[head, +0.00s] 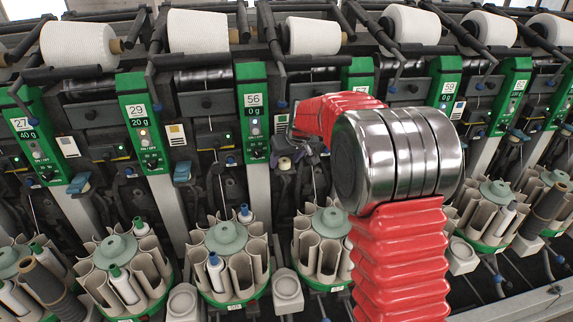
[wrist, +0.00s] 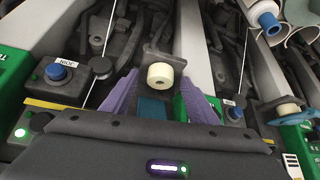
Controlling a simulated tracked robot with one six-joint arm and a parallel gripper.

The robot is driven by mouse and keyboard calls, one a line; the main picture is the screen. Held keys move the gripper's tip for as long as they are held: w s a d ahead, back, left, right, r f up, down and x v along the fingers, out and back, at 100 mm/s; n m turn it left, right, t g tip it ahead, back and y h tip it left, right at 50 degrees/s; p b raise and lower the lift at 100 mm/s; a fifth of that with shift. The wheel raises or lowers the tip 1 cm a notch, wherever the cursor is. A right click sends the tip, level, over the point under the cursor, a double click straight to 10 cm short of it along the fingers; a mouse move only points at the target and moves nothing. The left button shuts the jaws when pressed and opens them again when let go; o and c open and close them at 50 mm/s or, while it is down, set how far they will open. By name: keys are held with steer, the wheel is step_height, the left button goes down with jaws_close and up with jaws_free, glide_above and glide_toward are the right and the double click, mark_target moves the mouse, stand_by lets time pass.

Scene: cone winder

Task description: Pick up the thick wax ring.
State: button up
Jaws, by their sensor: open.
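A cream wax ring (wrist: 161,76), a short thick cylinder with a dark hole in its face, sits by a dark bracket in the middle of the wrist view. My gripper (wrist: 159,82) has its two purple fingers spread, one on each side of the ring in the picture. I cannot tell whether the ring is fully between them in depth. No finger visibly touches it. My gripper is mostly hidden there.
A second cream ring (wrist: 289,109) sits at the right of the wrist view. A blue knob (wrist: 57,72) stands to the left of the fingers. Green panels, white yarn cones (head: 312,36) and round bobbin magazines (head: 226,237) line the machine closely.

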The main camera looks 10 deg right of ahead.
mark_target(286, 162)
steer(key=shift+c, duration=0.2)
steer(key=c, duration=1.1)
steer(key=shift+r, duration=0.1)
steer(key=shift+r, duration=1.65)
steer(key=shift+s+d, duration=0.6)
steer(key=shift+s, duration=2.35)
steer(key=shift+s+d, duration=0.55)
steer(key=shift+s, duration=2.4)
steer(key=shift+s+d, duration=0.6)
steer(key=shift+s, duration=2.35)
